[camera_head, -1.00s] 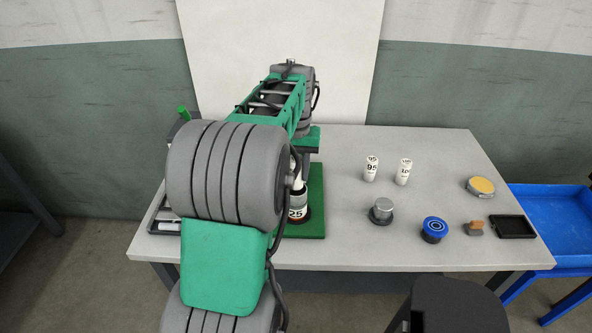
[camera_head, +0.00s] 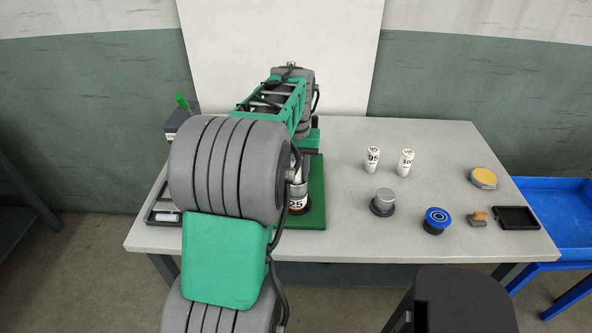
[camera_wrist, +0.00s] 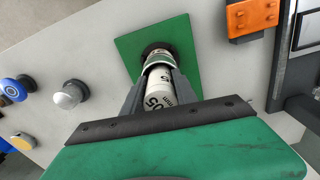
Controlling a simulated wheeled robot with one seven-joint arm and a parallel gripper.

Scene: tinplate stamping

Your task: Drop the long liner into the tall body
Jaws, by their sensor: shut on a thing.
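My gripper (camera_wrist: 161,70) is shut on a white printed cylinder, the liner (camera_wrist: 158,95), seen in the wrist view. The liner points down toward the tall body (camera_wrist: 157,58), which stands on a green mat (camera_wrist: 190,60). The liner's far end lines up with the body's rim; I cannot tell how deep inside it is, if at all. My arm hides most of the gripper and part of the body there.
Two more white cylinders, marked 95 (camera_head: 372,160) and about 100 (camera_head: 405,163), stand on the table. A silver knob (camera_head: 384,202), a blue button (camera_head: 436,221), a yellow-topped tin (camera_head: 483,178), a small stamp (camera_head: 478,219) and a black tray (camera_head: 516,218) lie right. A blue bin (camera_head: 560,215) stands beyond.

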